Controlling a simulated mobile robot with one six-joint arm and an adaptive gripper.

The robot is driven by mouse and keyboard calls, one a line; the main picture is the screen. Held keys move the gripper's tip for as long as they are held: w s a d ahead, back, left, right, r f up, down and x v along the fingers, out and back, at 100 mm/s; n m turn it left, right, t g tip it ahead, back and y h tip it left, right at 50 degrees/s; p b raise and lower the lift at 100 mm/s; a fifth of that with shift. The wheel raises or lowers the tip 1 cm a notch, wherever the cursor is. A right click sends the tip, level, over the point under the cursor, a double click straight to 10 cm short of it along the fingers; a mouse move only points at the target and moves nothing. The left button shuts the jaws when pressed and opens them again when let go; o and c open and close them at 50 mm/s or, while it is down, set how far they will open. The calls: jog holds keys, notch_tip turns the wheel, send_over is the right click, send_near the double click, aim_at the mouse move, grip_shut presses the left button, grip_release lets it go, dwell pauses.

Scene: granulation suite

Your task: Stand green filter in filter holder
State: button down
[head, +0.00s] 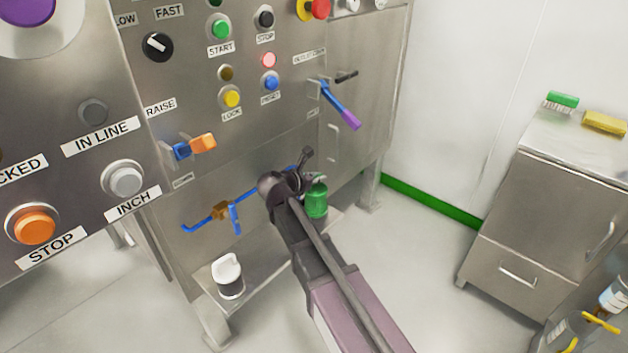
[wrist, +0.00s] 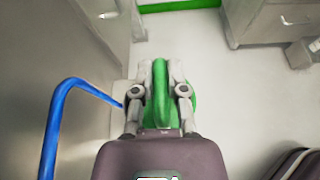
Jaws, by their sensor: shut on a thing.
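The green filter (head: 316,200) shows in the head view as a green cylinder just beyond my gripper (head: 306,181), low in front of the steel machine. In the wrist view the green filter (wrist: 160,75) lies between the two fingers of my gripper (wrist: 160,92), which is shut on it. Its lower end is hidden in the wrist view, and I cannot tell whether it hangs free or touches the low shelf. I cannot make out a filter holder for certain in either view.
Blue pipework (head: 235,205) runs close left of my gripper; a blue bar (wrist: 50,125) shows in the wrist view. A steel cabinet (head: 545,190) stands at right, with open floor between.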

jog(key=w, duration=0.1)
jog(key=w+a, duration=0.1)
jog(key=w, duration=0.2)
jog(key=shift+w+a+f, duration=0.15)
jog(key=shift+w+f, duration=0.1)
jog(key=shift+w, duration=0.05)
jog(key=shift+f+b, duration=1.75)
jog(key=shift+b, duration=0.2)
jog(key=shift+f+b, duration=0.55)
jog(key=shift+f, duration=0.05)
jog(key=c, duration=0.7)
grip_release()
jog(key=shift+r, duration=0.25)
